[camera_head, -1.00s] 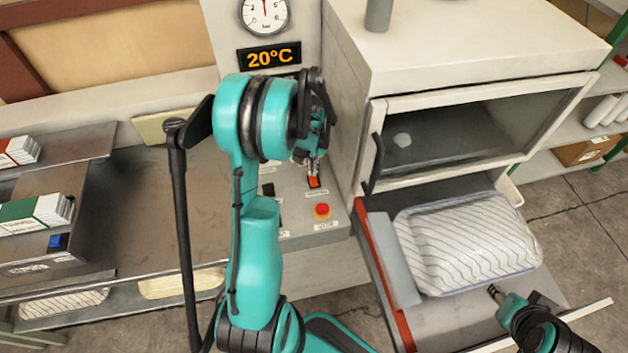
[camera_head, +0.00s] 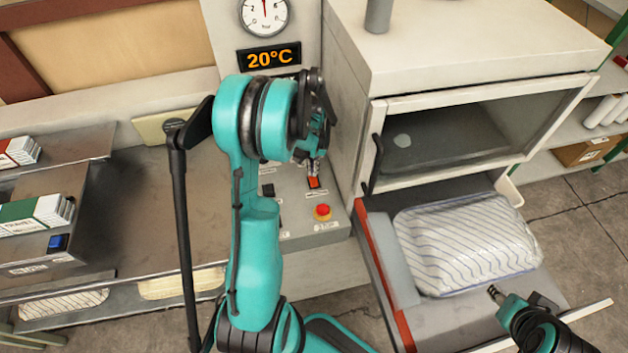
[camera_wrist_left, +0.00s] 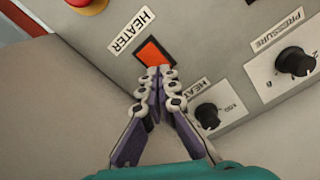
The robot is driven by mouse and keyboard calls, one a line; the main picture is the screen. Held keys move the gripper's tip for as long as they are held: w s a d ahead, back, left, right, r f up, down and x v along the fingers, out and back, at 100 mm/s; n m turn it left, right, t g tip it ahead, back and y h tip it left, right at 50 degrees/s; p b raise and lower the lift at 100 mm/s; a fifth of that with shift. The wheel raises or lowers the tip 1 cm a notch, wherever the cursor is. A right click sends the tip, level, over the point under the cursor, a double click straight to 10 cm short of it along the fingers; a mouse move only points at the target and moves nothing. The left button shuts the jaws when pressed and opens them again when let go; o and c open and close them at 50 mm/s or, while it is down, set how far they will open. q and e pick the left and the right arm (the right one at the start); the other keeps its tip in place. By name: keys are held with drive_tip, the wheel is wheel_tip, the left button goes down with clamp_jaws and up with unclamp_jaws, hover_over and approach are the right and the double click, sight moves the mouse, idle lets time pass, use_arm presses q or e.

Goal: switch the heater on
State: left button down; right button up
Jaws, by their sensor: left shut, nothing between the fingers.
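The heater switch is an orange-red rocker (camera_wrist_left: 152,52) in a dark frame, next to a label reading HEATER (camera_wrist_left: 131,31) in the left wrist view. It also shows in the head view (camera_head: 313,182) on the sloped control panel (camera_head: 300,215). My left gripper (camera_wrist_left: 161,70) is shut and empty, its fingertips at the edge of the switch; I cannot tell whether they touch it. In the head view the left gripper (camera_head: 313,168) is just above the switch, partly hidden by my arm. The display (camera_head: 269,57) reads 20°C.
A red stop button (camera_head: 322,211) sits below the switch.

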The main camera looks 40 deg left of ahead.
sight(313, 178)
use_arm(q)
drive_tip(key=shift+f+b, duration=0.95)
drive_tip(key=shift+f, duration=0.15)
idle(0.4)
drive_tip(key=shift+r, duration=0.1)
drive_tip(key=shift+r+p, duration=2.35)
drive_tip(key=shift+r, duration=1.1)
